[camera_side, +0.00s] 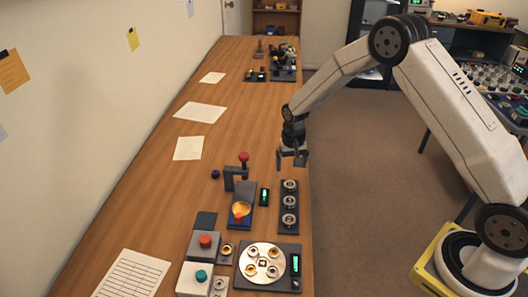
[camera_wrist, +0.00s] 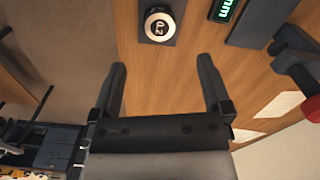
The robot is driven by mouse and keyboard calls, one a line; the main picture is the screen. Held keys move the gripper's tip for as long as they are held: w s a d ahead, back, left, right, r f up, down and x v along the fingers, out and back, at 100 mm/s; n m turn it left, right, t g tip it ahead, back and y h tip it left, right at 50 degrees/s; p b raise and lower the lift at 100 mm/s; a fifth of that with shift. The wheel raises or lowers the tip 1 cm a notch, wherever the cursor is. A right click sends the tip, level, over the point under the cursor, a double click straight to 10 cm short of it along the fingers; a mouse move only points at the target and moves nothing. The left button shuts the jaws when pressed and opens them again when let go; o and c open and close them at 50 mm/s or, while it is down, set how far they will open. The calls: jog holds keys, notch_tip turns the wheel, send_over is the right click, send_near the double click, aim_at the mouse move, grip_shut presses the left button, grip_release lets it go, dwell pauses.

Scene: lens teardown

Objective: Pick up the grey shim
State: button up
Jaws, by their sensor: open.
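My gripper (camera_side: 292,158) is open and empty, above the right edge of the bench, just beyond the dark tray (camera_side: 281,215). That tray holds three round grey-and-black pieces, one of them the far piece (camera_side: 290,185). In the wrist view, my gripper (camera_wrist: 162,68) shows two spread fingers with bare wood between them. Past the fingertips, a pale round piece with dark marks (camera_wrist: 158,25) sits on the end of a dark tray. I cannot tell which piece, if any, is the grey shim.
A gauge with a green display (camera_side: 264,196) stands left of the tray. A press with a red knob (camera_side: 243,157) stands beyond a blue stand with an orange dish (camera_side: 240,209). A white disc with several rings (camera_side: 262,264) lies nearer. White sheets (camera_side: 200,112) lie on mostly clear wood.

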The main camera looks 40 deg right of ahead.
aim_at(290, 183)
jog(key=shift+f, duration=1.3)
jog(key=shift+f, duration=0.1)
jog(key=shift+f, duration=2.5)
jog(key=c, duration=1.3)
jog(key=shift+r, duration=0.2)
